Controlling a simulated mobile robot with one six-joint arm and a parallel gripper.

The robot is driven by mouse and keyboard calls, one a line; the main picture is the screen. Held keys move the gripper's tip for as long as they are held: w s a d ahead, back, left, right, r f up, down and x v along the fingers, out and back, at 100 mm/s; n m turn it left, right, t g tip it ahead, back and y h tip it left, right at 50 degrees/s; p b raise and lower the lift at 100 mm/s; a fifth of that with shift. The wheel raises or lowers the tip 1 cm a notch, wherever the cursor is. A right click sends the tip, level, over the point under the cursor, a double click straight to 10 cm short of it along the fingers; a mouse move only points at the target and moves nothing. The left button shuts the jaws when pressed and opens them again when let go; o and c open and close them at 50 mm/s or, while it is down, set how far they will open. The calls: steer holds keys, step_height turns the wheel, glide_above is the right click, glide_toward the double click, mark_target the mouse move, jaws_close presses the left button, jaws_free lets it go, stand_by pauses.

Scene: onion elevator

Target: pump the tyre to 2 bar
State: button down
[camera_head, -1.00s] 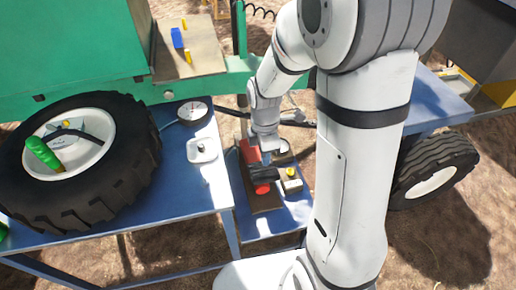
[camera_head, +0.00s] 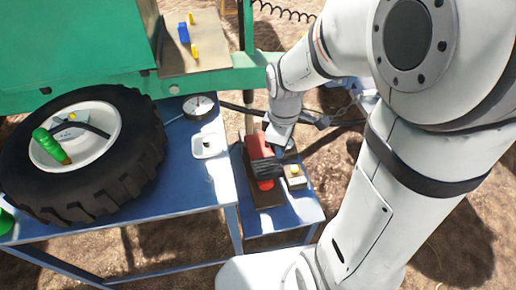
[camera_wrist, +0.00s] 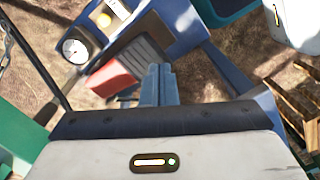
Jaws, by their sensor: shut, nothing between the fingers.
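The black tyre (camera_head: 138,150) on its white rim lies on the blue table at the left in the head view. A round gauge (camera_head: 199,106) is at the table's back right; its reading is too small to tell. A red pump with a black ribbed pedal (camera_head: 266,168) stands on a lower blue shelf. The pedal also shows in the wrist view (camera_wrist: 143,58). My gripper (camera_wrist: 160,84) is shut and empty, its blue fingers close to the pedal. In the head view my gripper (camera_head: 279,150) is at the pump's back right; I cannot tell whether it touches.
A small box with a yellow button (camera_head: 294,176) is right of the pump. A white tray with a dark knob (camera_head: 208,146) sits on the blue table (camera_head: 190,185). A green-handled tool (camera_head: 50,146) lies on the wheel. The green frame (camera_head: 70,80) runs behind.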

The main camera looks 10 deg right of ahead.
steer(key=s+d+r+m+t, duration=0.1)
steer(key=s+r+m, duration=0.5)
steer(key=m, duration=0.6)
steer(key=shift+s+d+r+t, duration=0.2)
steer(key=shift+s+d+t, duration=0.1)
steer(key=shift+s+d, duration=0.5)
